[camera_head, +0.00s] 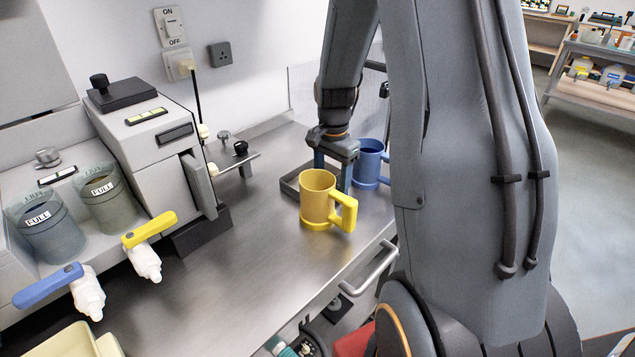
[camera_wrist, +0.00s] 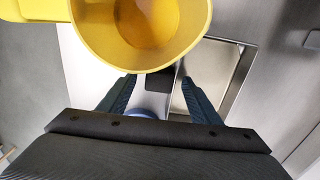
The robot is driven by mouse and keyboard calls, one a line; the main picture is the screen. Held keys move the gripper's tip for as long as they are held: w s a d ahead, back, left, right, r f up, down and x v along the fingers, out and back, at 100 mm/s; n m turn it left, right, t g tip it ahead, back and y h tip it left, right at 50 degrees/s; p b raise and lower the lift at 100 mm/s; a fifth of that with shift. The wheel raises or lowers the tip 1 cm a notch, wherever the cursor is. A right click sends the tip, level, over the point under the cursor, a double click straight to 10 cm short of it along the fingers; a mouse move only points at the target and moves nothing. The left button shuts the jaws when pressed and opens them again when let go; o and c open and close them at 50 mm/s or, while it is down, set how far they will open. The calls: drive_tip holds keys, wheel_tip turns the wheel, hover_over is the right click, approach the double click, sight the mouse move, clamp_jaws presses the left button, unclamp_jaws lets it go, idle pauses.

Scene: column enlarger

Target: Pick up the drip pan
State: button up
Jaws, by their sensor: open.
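The drip pan (camera_head: 289,187) is a shallow dark-grey tray with a raised rim on the steel counter in the head view. The yellow mug hides its near right part. A pale, rimmed rectangle in the wrist view (camera_wrist: 240,68) appears to be the same pan. My gripper (camera_head: 333,170) points down over the pan's right side, its lower fingers partly hidden behind the yellow mug. In the wrist view its two fingers (camera_wrist: 159,86) are apart with nothing held between them. I cannot tell whether they touch the rim.
A yellow mug (camera_head: 317,198) stands close in front of my gripper and fills the top of the wrist view (camera_wrist: 140,50). A blue mug (camera_head: 367,162) stands just right of my gripper. A grey machine with taps (camera_head: 160,135) stands left. The front counter (camera_head: 235,290) is clear.

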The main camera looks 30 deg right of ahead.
drive_tip(key=shift+f, duration=0.3)
drive_tip(key=shift+c, duration=0.5)
clamp_jaws()
drive_tip(key=shift+r, duration=0.1)
wheel_tip(320, 180, up, 18)
drive_tip(key=b, duration=0.3)
drive_tip(key=shift+b, duration=0.3)
